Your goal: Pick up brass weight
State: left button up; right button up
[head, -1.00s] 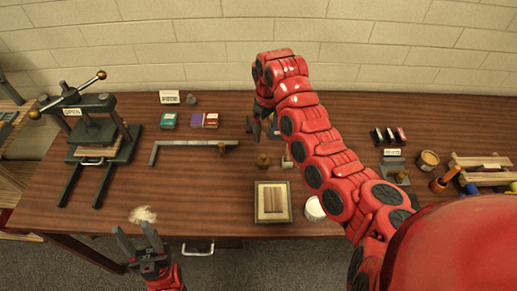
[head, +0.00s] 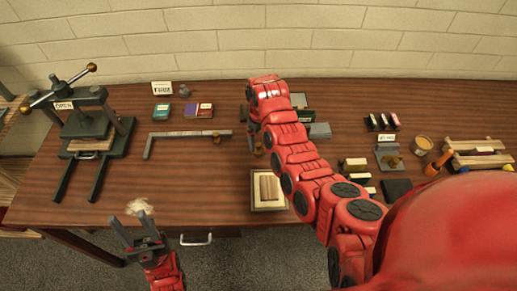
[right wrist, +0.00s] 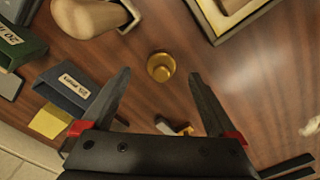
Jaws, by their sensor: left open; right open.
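A small round brass weight (right wrist: 161,66) stands on the wooden table. In the right wrist view it lies between and just beyond the fingertips of my right gripper (right wrist: 160,76), which is open and empty. In the head view the weight (head: 258,150) shows just left of my right arm, which hides much of that gripper. My left gripper (head: 131,223) is open and empty at the table's front edge, beside a pale tuft (head: 140,207).
A framed tray (head: 285,204) lies in front of the weight. In the right wrist view, a dark labelled box (right wrist: 68,90), a green box (right wrist: 22,42) and a rounded wooden piece (right wrist: 88,16) are close by. A press (head: 95,130) stands at left.

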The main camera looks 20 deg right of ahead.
aim_at(258, 144)
jog(key=shift+w+a+f+p, duration=0.1)
jog(key=shift+f+p, duration=0.3)
jog(key=shift+p, duration=0.1)
notch_tip(258, 144, down, 2)
jog(key=shift+a+f+p, duration=0.1)
jog(key=shift+a+p, duration=0.05)
jog(key=shift+p, duration=0.45)
jog(key=shift+w+f, duration=0.1)
jog(key=shift+f, duration=1.05)
grip_shut()
